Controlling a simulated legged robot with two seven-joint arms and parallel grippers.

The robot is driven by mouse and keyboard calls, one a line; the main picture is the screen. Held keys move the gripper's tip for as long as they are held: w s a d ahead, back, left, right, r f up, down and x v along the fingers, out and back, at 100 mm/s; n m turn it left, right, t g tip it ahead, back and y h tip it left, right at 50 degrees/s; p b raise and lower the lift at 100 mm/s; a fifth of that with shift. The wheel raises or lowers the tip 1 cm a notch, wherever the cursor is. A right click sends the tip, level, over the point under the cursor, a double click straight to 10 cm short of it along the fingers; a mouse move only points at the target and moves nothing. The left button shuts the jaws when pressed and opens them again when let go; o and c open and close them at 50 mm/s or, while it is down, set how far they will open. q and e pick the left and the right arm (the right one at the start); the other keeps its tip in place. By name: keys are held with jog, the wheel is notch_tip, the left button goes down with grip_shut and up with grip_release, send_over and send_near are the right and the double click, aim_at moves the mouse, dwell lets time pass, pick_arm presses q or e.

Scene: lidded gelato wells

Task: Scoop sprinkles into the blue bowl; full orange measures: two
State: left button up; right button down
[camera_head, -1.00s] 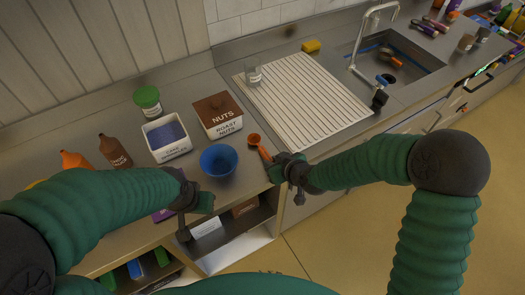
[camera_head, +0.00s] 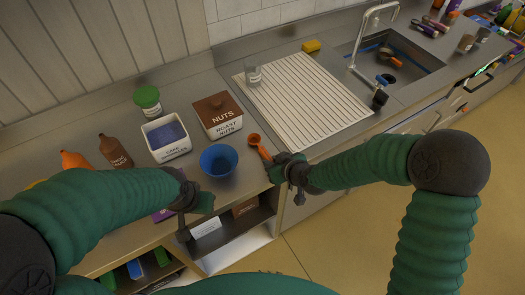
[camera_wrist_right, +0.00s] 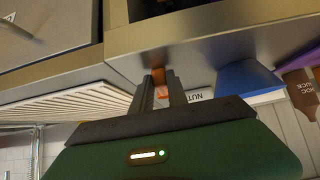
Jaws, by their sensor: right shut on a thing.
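The blue bowl (camera_head: 219,162) stands near the counter's front edge; it also shows in the right wrist view (camera_wrist_right: 247,80). The open white sprinkles tub (camera_head: 168,152), with dark blue contents, stands behind and left of it. My right gripper (camera_head: 273,166) is shut on the orange measure (camera_head: 260,148), right of the bowl; its orange handle (camera_wrist_right: 161,91) shows between the fingers in the wrist view. I cannot tell whether the measure's cup holds anything. My left gripper (camera_head: 199,206) is at the front edge, below the bowl; its jaws do not show clearly.
A lidded nuts tub (camera_head: 218,116) stands behind the bowl. A green-lidded jar (camera_head: 147,99) and brown (camera_head: 115,152) and orange (camera_head: 74,160) bottles stand to the left. A ribbed drying mat (camera_head: 305,100) and a sink (camera_head: 400,70) lie to the right.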

jog(key=shift+r+p, duration=0.55)
jog(key=shift+r, duration=0.2)
notch_tip(320, 180, up, 8)
jog(key=p, duration=0.6)
dwell(1.0)
